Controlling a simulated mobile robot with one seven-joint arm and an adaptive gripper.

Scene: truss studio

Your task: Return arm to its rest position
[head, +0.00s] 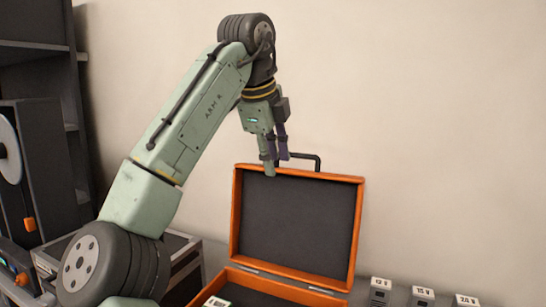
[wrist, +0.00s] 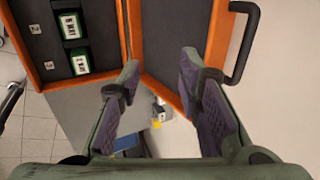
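My gripper (head: 275,165) hangs from my raised arm, fingers pointing down, in front of the upper edge of the orange case's raised lid in the head view. In the wrist view my gripper (wrist: 160,73) has its two purple-padded fingers well apart with nothing between them. The open orange case (head: 237,222) stands below it, with a dark lining and a black handle. Its base is partly cut off by the bottom of the head view.
In the wrist view, two green-and-white labelled packs (wrist: 75,42) lie in the case beside numbered marks. Three small labelled blocks (head: 423,296) stand right of the case. Dark shelving (head: 40,60) and equipment stand at left.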

